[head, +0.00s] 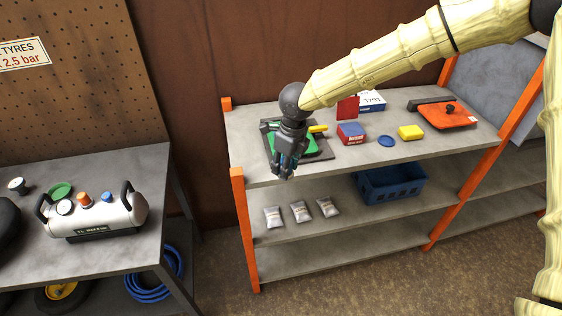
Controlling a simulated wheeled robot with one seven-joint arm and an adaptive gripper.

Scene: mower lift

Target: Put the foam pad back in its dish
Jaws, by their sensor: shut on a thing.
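My gripper (284,172) hangs fingers-down over the front left of the top shelf, in front of a dark tray. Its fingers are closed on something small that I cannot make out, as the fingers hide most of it. A yellow block (411,132) that looks like foam lies on the shelf to the right, apart from the gripper. I cannot tell for sure which is the pad's dish.
The dark tray (270,153) holds green and yellow items. A red-blue box (351,133) and an orange plate (447,117) share the top shelf (345,160). Silver packets (300,211) and a blue crate (390,184) are below. A tank (98,215) stands on the bench.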

